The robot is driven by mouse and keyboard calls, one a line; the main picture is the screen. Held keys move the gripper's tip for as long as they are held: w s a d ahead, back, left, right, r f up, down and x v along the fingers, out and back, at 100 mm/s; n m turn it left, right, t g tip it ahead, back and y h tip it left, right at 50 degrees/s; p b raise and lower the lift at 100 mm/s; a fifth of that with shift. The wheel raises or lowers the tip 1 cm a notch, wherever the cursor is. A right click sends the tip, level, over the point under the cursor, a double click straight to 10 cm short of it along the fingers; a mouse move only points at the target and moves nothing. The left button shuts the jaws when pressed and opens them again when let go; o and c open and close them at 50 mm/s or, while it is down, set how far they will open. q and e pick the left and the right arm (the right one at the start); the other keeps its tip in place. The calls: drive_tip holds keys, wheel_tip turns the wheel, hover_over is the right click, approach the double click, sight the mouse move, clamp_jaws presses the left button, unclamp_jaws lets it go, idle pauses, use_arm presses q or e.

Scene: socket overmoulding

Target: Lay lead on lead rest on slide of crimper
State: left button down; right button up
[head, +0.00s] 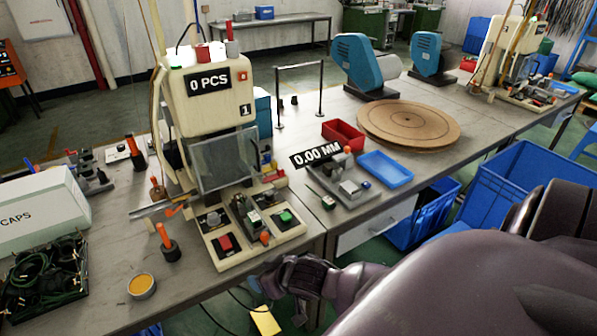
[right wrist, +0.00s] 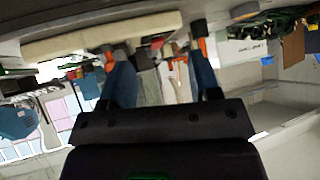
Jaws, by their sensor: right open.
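The crimper (head: 208,95) is a cream machine with a "0 PCS" sign, standing on the bench left of centre. Its base plate with the slide (head: 246,213) and coloured buttons faces the bench's front edge. I cannot make out the lead rest on it. Dark green leads (head: 45,280) lie tangled in a black tray at the lower left. My right gripper (head: 262,284) is low, just off the bench's front edge below the crimper base. In the right wrist view its blue fingers (right wrist: 160,72) stand apart with no lead seen between them. My left gripper is not in view.
A white caps box (head: 40,215), an orange-handled tool (head: 167,240) and a yellow-topped tin (head: 141,286) stand left of the crimper base. Right of it are a gauge fixture (head: 343,182), a red bin (head: 343,132), a blue tray (head: 385,167) and a round wooden turntable (head: 408,122).

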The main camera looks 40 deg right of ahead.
drive_tip(key=s+f+t+h, duration=0.1)
drive_tip(key=s+f, duration=0.3)
drive_tip(key=s, duration=0.7)
drive_tip(key=shift+s+n+t+h, duration=0.3)
drive_tip(key=shift+s+n+t, duration=0.1)
idle(0.5)
